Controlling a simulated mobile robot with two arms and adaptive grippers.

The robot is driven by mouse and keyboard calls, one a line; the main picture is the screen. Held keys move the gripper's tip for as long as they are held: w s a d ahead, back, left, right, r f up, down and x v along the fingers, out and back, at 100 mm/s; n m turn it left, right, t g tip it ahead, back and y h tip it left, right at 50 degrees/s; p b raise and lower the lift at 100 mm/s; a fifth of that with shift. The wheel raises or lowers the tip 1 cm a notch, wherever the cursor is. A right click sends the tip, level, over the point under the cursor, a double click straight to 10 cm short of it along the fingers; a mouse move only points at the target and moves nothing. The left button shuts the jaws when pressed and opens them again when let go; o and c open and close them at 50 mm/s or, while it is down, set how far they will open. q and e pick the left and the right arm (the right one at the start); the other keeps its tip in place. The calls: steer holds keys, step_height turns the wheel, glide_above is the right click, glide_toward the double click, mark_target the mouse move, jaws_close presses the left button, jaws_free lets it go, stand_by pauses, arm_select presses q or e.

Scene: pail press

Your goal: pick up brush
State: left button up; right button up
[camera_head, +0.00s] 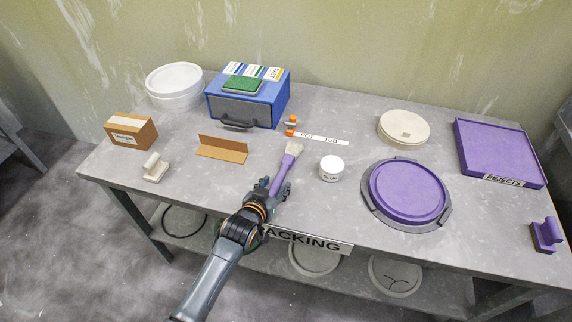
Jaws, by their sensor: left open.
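The brush (286,166) has a purple handle and pale bristles. It lies on the grey table near the front middle, with its bristle end pointing away from me. My left gripper (274,188) is open at the handle's near end, its fingers beside the handle. Part of the handle's near end is hidden by the gripper, and I cannot tell whether the fingers touch it. My right gripper is not in view.
A white glue jar (331,168) stands right of the brush. A brown angled piece (222,148) lies to its left. A blue box with a drawer (248,97) stands behind. A purple round lid (408,191) and purple rejects tray (499,152) are at right.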

arm_select(q)
steer(key=shift+c, duration=0.5)
jaws_close()
steer(key=shift+r, duration=0.1)
steer(key=shift+r, duration=0.2)
step_height(320, 180, up, 2)
steer(key=shift+r, duration=0.15)
steer(key=s+a+r+b, duration=0.1)
steer(key=s+a+r, duration=0.3)
steer(key=a+r, duration=0.6)
steer(key=a, duration=0.3)
steer(key=shift+a+b, duration=0.2)
steer(key=shift+b, duration=0.15)
